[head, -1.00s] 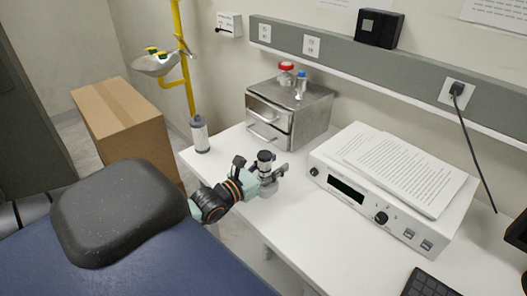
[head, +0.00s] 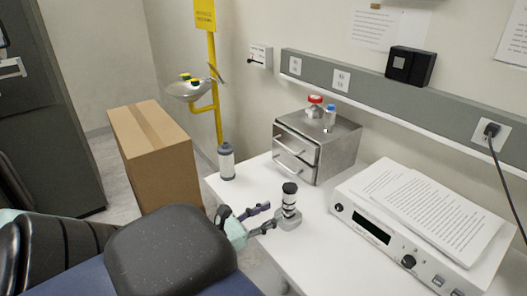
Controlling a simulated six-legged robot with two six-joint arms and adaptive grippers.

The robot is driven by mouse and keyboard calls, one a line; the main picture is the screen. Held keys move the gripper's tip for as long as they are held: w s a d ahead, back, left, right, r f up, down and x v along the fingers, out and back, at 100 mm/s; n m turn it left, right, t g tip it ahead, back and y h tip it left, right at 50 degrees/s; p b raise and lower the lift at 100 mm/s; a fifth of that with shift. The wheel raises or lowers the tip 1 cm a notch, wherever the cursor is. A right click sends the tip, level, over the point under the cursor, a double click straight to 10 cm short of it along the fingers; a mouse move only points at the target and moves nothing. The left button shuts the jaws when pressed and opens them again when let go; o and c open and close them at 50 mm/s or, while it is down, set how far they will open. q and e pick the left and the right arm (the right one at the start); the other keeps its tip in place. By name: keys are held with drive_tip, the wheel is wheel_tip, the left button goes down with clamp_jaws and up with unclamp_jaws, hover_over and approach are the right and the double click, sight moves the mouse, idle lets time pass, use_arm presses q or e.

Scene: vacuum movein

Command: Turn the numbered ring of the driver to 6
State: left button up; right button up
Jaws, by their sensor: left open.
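The driver (head: 290,199) stands upright on a grey base on the white bench, with a black top and black and white bands below it. The numbers on its ring are too small to read. My left gripper (head: 268,217) is open, just left of the driver. Its two fingers point towards the driver, and nothing is between them. A small gap seems to lie between the fingertips and the driver, though the near finger ends close to the base. My right gripper is not in view.
A grey-white canister (head: 226,162) stands at the bench's left end. A metal drawer box (head: 338,150) with two bottles is behind the driver. A white instrument (head: 380,225) with papers on top is at right. A cardboard box (head: 157,155) stands on the floor at left.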

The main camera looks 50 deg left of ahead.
use_arm(q)
drive_tip(key=shift+s, duration=0.6)
drive_tip(key=shift+o, duration=0.3)
